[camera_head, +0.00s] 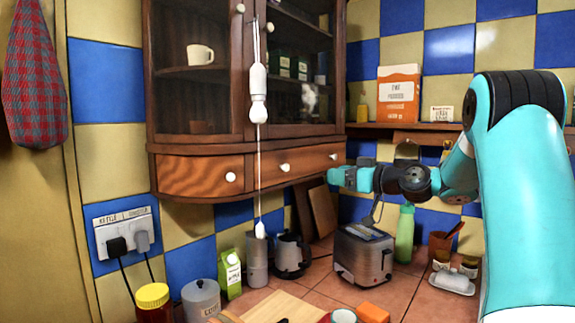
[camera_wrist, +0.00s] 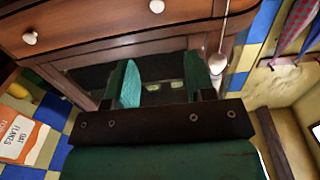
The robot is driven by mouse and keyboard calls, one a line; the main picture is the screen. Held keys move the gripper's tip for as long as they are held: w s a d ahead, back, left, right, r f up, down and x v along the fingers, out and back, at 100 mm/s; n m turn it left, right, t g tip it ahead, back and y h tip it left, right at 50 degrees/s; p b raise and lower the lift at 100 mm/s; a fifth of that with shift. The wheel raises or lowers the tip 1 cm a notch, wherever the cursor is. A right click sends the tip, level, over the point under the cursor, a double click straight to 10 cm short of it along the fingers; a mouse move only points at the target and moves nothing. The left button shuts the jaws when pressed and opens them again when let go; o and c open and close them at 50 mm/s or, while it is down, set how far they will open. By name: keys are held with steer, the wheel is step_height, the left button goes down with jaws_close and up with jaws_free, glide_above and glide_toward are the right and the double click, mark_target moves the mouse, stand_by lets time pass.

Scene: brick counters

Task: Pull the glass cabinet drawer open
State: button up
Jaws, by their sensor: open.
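The wooden glass-door cabinet (camera_head: 195,100) hangs on the tiled wall. Two drawer knobs show there, one at upper left (camera_wrist: 30,38) and one at the top (camera_wrist: 157,6), both outside the fingers.
A pull cord (camera_head: 258,150) with a white pull hangs before the cabinet. Below on the counter stand a toaster (camera_head: 362,262), a kettle (camera_head: 290,255), a green bottle (camera_head: 405,232) and a milk carton (camera_head: 230,275). A shelf (camera_head: 410,127) holds boxes at right.

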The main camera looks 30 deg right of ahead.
mark_target(287, 167)
steer(key=p+x, duration=0.2)
steer(key=x, duration=0.3)
steer(key=p+x, duration=0.3)
steer(key=x, duration=0.2)
steer(key=p+x, duration=0.3)
steer(key=x, duration=0.3)
steer(key=shift+w+d+r, duration=0.1)
steer(key=shift+w+r, duration=0.05)
steer(key=shift+r, duration=0.15)
steer(key=shift+w+f, duration=0.15)
steer(key=shift+w, duration=0.25)
jaws_close()
